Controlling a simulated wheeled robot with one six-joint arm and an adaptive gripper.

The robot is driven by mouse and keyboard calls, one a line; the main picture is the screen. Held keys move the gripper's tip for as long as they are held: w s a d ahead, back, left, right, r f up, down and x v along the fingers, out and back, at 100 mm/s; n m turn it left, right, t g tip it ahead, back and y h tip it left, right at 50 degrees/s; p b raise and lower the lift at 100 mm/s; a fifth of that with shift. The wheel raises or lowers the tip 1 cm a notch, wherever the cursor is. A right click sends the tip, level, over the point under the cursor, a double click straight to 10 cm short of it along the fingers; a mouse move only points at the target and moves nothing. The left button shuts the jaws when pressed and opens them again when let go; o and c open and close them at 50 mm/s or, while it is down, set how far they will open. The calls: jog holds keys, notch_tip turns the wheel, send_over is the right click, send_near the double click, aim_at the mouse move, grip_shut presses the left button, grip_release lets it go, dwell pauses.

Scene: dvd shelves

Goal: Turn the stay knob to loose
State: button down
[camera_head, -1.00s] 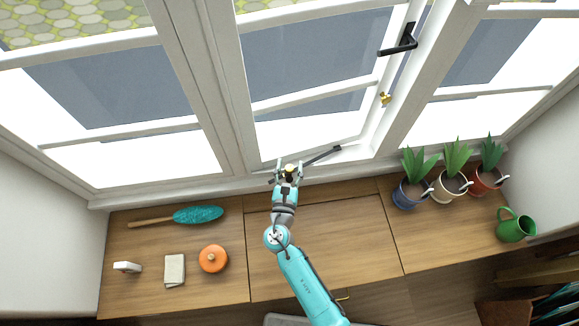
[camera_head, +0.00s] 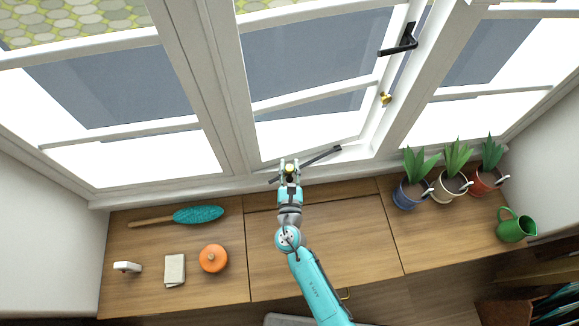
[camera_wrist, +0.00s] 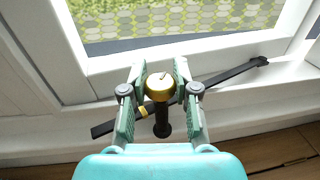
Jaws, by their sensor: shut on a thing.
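The stay knob (camera_wrist: 161,86) is a round cream top with a yellow band on a black post, at the window's bottom frame. A mark shows on its top in the wrist view. My gripper (camera_head: 290,170) is shut on the knob, one finger on each side; the knob shows between the fingertips in the wrist view too. The black stay bar (camera_wrist: 225,76) runs under the knob, from lower left to upper right, with a small yellow mark (camera_wrist: 143,112) on it left of the knob. The bar also shows in the head view (camera_head: 322,157).
The casement has a black handle (camera_head: 399,42) and a brass catch (camera_head: 385,98). Potted plants (camera_head: 447,188) and a green jug (camera_head: 514,226) stand on the right.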

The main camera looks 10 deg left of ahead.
jog(key=c, duration=0.9)
grip_release()
jog(key=shift+s, duration=0.1)
jog(key=s, duration=0.4)
jog(key=s+d, duration=0.1)
jog(key=s, duration=0.6)
jog(key=shift+s+d, duration=0.3)
jog(key=shift+d, duration=0.1)
